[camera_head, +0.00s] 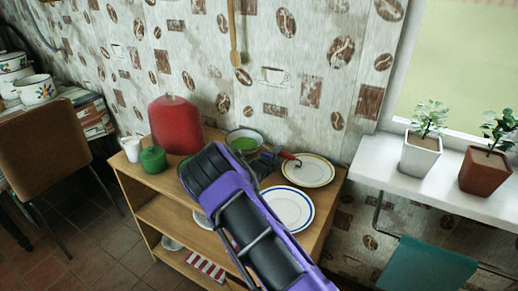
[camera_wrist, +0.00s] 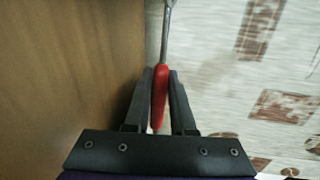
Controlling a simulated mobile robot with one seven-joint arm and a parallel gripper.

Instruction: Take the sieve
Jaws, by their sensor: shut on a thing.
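My gripper (camera_head: 274,159) is over the top of the wooden shelf, between the green bowl and the plates. In the wrist view my gripper (camera_wrist: 161,73) is shut on a red handle with a thin metal shaft. I take this to be the sieve (camera_wrist: 160,92); its head lies outside the wrist view. The red end of the sieve (camera_head: 291,156) shows in the head view just right of the fingers, with a dark hooked tip. The purple arm hides part of the shelf top, and I cannot tell the sieve's head there.
On the wooden shelf (camera_head: 160,181) stand a red canister (camera_head: 176,125), a green pot (camera_head: 153,159), a white cup (camera_head: 131,149), a green bowl (camera_head: 243,141), a yellow-rimmed plate (camera_head: 308,170) and a blue-rimmed plate (camera_head: 288,208). The wall is close behind. Potted plants stand on the sill (camera_head: 440,186) at right.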

